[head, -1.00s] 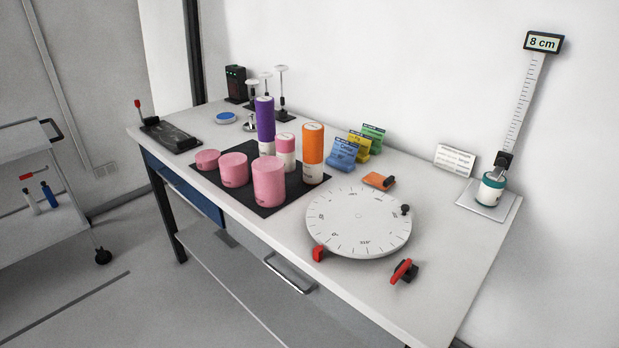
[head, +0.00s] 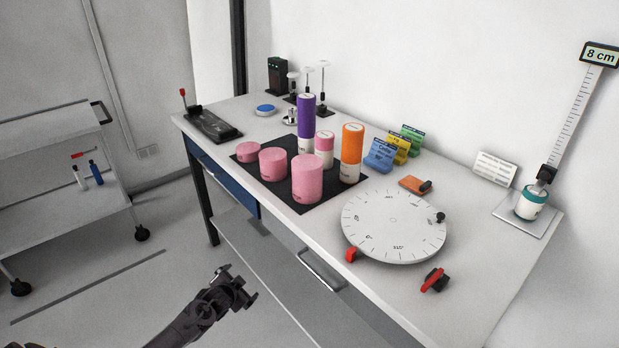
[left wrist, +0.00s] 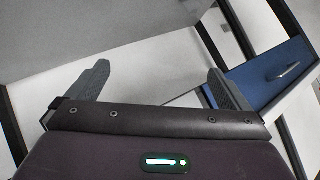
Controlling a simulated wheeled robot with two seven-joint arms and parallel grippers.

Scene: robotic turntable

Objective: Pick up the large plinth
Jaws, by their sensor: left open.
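Three plain pink plinths of different sizes stand on a black mat (head: 303,207) on the workbench. The large plinth (head: 307,180) is the tallest and nearest the front edge. The medium plinth (head: 273,165) is left of it and the small plinth (head: 248,152) is farther left. My left gripper (head: 238,287) is in front of the bench, below and left of the large plinth, well apart from it. In the left wrist view my left gripper (left wrist: 157,85) is open and empty, with no plinth in sight. My right gripper is not in view.
A purple-and-white cylinder (head: 305,115), an orange-and-white cylinder (head: 352,153) and a smaller pink-and-white one (head: 324,146) stand behind the plinths. A white dial turntable (head: 393,225) lies to the right. A blue drawer (head: 230,190) and a handle (head: 320,272) are at the bench front.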

